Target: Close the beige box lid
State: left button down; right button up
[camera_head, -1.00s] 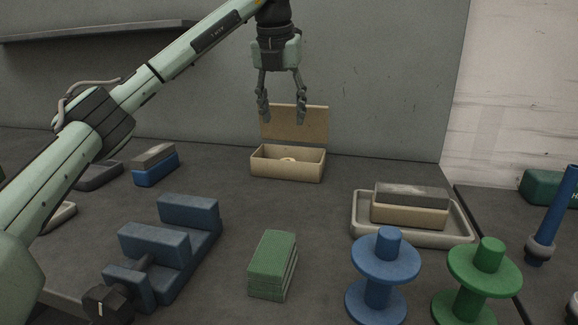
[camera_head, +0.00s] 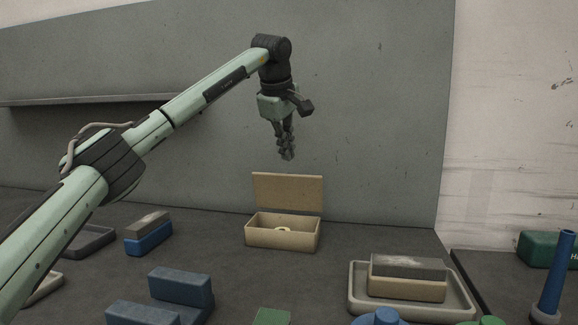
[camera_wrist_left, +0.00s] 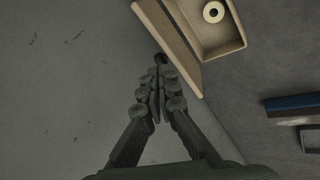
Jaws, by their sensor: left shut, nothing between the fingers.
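The beige box (camera_head: 282,238) stands on the dark table against the grey back panel. Its lid (camera_head: 288,190) stands upright, hinged at the back edge, so the box is open. A small pale ring (camera_head: 282,229) lies inside it. My left gripper (camera_head: 287,157) is shut and empty, pointing down just above the lid's top edge. In the left wrist view the shut fingertips (camera_wrist_left: 160,62) are beside the lid (camera_wrist_left: 170,45), on the panel side. I cannot tell whether they touch it. The open box (camera_wrist_left: 225,45) with the ring (camera_wrist_left: 213,12) lies beyond. My right gripper is not in view.
A blue and grey block (camera_head: 149,235) is left of the box. A pale tray (camera_head: 357,302) holding a beige and grey block (camera_head: 408,285) is at the right front. Blue stepped blocks (camera_head: 180,292) are at the left front. A shelf (camera_head: 60,100) juts from the panel.

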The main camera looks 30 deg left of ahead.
aim_at(289, 189)
pick_arm(q)
jog(key=w+a+r+m+t, duration=0.15)
jog(key=w+r+m, duration=0.25)
jog(key=m, duration=0.9)
jog(key=x, duration=0.4)
jog(key=p+x, duration=0.1)
jog(key=x, duration=0.4)
jog(key=shift+s+a+f, duration=0.15)
jog(key=shift+a+f, duration=0.1)
jog(key=shift+f, duration=0.15)
jog(key=shift+s+d+f+y, duration=0.1)
jog(key=shift+s+f+y, duration=0.05)
jog(key=shift+s, duration=0.45)
jog(key=shift+s+d+f+y, duration=0.1)
jog(key=shift+s+d+y, duration=0.05)
jog(key=shift+s, duration=0.45)
jog(key=shift+s+d+f, duration=0.2)
jog(key=shift+s, duration=0.5)
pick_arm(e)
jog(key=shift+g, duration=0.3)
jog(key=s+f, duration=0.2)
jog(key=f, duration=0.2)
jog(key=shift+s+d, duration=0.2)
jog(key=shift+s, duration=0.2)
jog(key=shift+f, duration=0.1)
